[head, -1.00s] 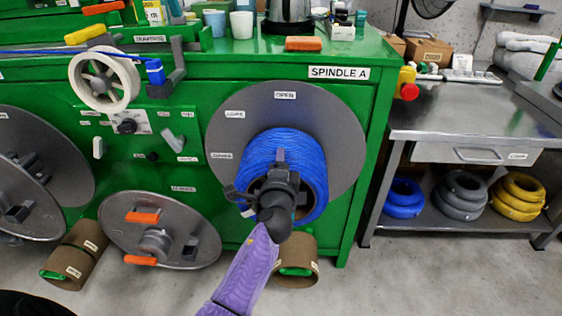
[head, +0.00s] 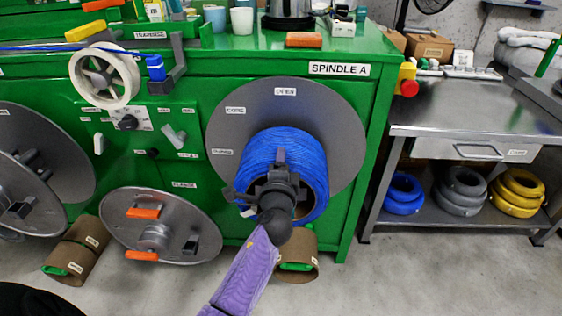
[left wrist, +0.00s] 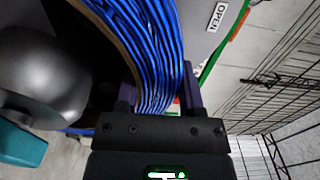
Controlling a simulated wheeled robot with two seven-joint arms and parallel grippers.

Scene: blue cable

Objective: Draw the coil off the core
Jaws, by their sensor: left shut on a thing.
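The blue coil (head: 306,165) sits on spindle A in front of a large grey disc (head: 335,115). My left gripper (head: 281,158) is at the coil's front face, its purple arm coming up from below. In the left wrist view its two fingers (left wrist: 160,92) straddle the blue windings (left wrist: 150,40) and are shut on the coil's wall. A thin brown edge, seemingly the core (left wrist: 121,47), lines the inside of the windings there. My right gripper is not in view.
A green machine (head: 350,215) carries the spindle. A flange disc (head: 165,228) with orange grips leans at lower left. Brown cores (head: 303,243) lie on the floor. A steel bench (head: 455,115) at right holds blue, grey and yellow coils on its shelf.

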